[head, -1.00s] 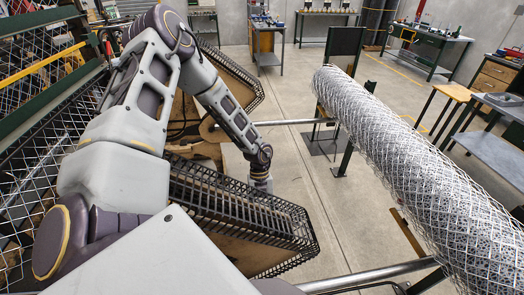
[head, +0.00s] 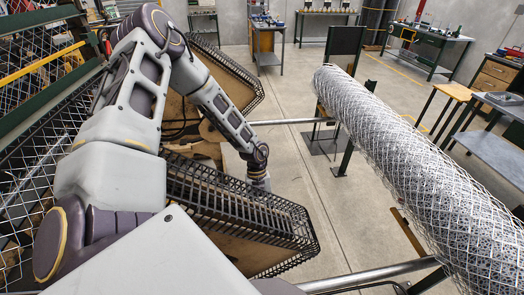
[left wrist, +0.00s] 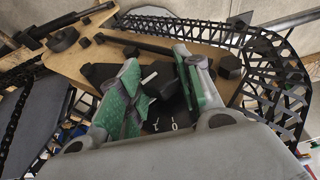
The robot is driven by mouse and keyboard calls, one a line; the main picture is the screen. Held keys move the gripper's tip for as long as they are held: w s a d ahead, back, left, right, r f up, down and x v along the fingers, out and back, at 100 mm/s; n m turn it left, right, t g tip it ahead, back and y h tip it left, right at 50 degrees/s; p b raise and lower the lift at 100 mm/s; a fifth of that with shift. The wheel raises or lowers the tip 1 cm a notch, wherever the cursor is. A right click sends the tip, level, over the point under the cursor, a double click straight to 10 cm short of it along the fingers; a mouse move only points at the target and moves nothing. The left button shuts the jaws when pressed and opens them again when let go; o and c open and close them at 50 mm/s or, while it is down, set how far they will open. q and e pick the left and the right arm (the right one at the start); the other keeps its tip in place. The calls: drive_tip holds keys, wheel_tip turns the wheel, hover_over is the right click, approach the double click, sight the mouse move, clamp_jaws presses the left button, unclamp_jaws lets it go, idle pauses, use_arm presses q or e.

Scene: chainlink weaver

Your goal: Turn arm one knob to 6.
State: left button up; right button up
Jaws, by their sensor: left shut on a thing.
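The knob (left wrist: 157,97) is black with a white pointer mark and shows in the left wrist view between my green-padded fingers. My left gripper (left wrist: 160,100) is shut on it. White dial marks show just below the knob on a dark face (left wrist: 168,124); the pointer's exact reading is too small to tell. In the head view my left gripper (head: 260,182) reaches down behind a black mesh guard, and the knob is hidden there. My right gripper is in neither view.
Black slatted guards (head: 240,205) flank the wooden panel (left wrist: 75,58) around the knob. A dark hex bolt (left wrist: 229,67) is close to the fingers. A large wire mesh roll (head: 410,165) lies to the right. Bare floor (head: 300,190) is between.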

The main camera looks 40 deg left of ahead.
use_arm(q)
drive_tip(key=shift+t+h+b, duration=0.4)
drive_tip(key=shift+t+b, duration=0.25)
drive_tip(key=shift+t, duration=0.05)
drive_tip(key=shift+s+m+t+h, duration=0.1)
drive_tip(key=shift+m+t+h, duration=0.3)
drive_tip(key=shift+t+h, duration=0.3)
drive_tip(key=shift+a+t+h, duration=0.1)
drive_tip(key=shift+t+h, duration=0.2)
drive_tip(key=shift+h, duration=0.1)
drive_tip(key=shift+p, duration=0.3)
drive_tip(key=shift+t+h+p, duration=0.4)
drive_tip(key=shift+t+p, duration=0.1)
drive_tip(key=shift+p, duration=0.05)
drive_tip(key=shift+s+m, duration=0.1)
drive_tip(key=shift+m, duration=0.2)
drive_tip(key=shift+f, duration=0.1)
drive_tip(key=o, duration=1)
drive_tip(key=shift+s+a, duration=0.1)
